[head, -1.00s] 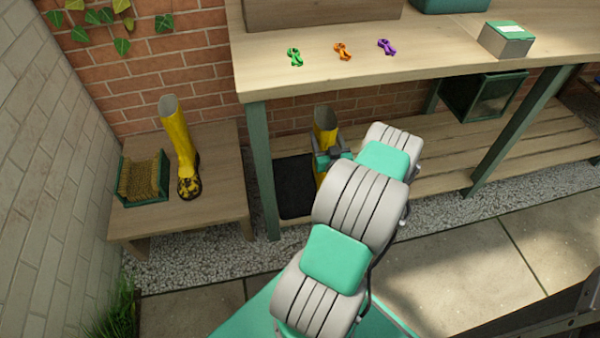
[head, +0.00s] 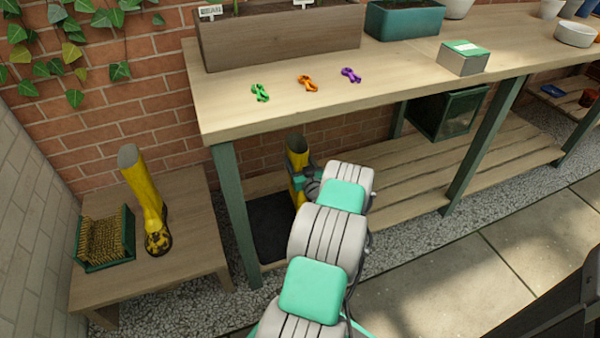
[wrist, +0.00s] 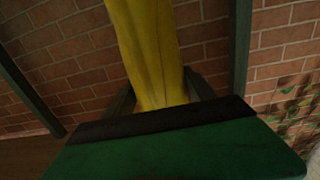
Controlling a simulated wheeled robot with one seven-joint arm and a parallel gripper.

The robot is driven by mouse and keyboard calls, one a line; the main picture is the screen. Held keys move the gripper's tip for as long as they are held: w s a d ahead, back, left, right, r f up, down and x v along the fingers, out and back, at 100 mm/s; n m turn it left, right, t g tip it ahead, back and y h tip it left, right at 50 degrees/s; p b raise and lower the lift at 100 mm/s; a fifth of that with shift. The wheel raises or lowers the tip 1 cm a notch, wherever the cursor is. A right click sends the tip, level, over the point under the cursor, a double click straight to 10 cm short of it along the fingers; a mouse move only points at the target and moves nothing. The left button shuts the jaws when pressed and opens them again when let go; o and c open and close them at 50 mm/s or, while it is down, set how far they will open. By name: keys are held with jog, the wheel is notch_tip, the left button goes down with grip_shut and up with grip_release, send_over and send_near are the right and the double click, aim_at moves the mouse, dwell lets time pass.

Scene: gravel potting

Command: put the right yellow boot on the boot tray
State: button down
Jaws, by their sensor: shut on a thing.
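A yellow boot (head: 297,153) stands roughly upright under the workbench, its shaft held by my gripper (head: 303,178). In the wrist view its yellow shaft (wrist: 148,55) rises between my two fingers (wrist: 160,95). Its foot is hidden behind my arm and gripper. The dark boot tray (head: 268,230) lies on the lower shelf, below and left of my gripper; its right part is hidden by my arm. I cannot tell whether the boot touches it. Another yellow boot (head: 146,190), with a dirty foot, stands on the low wooden bench at left.
A green boot brush (head: 103,240) sits on the low bench (head: 195,210). The workbench top (head: 400,80) overhangs the shelf, and a green leg (head: 235,210) stands left of the tray. The slatted shelf at right (head: 420,180) has free room.

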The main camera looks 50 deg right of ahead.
notch_tip(320, 180, down, 6)
jog(key=w+d+b, duration=0.1)
jog(key=d+b, duration=0.1)
jog(key=b, duration=0.1)
jog(key=shift+d, duration=0.3)
jog(key=shift+c, duration=1.6)
grip_release()
jog(key=shift+a+f, duration=0.1)
jog(key=p+v, duration=0.3)
jog(key=v, duration=0.9)
